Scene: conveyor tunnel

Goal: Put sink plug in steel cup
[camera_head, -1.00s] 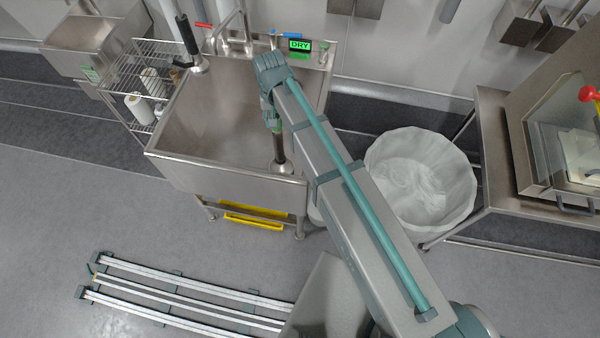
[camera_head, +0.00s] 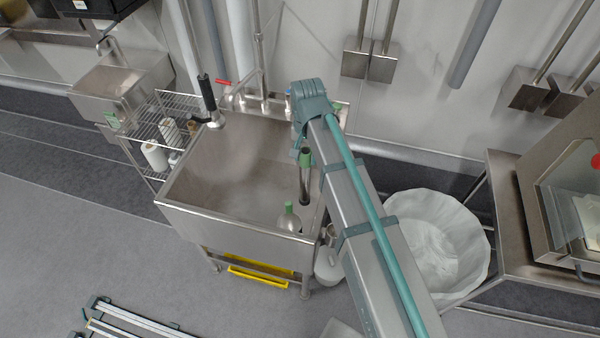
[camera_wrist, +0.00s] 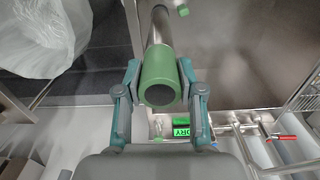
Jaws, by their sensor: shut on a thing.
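My gripper (camera_wrist: 158,90) is shut around the green collar of a long tube that looks like the sink plug (camera_wrist: 157,25). In the head view my gripper (camera_head: 305,150) is above the right part of the sink. The tube (camera_head: 305,186) hangs upright below it with its dark lower end clear, above and behind a rounded steel piece with a green top (camera_head: 290,222). A small steel vessel, perhaps the steel cup (camera_head: 330,234), shows at the sink's right side, partly hidden by my arm.
The steel sink (camera_head: 225,220) has a wide bare basin to the left. A wire rack (camera_head: 160,120) stands at its left. A lined bin (camera_head: 435,240) and a steel stand (camera_head: 505,200) are at the right. A spray handle (camera_head: 207,95) rises at the back left.

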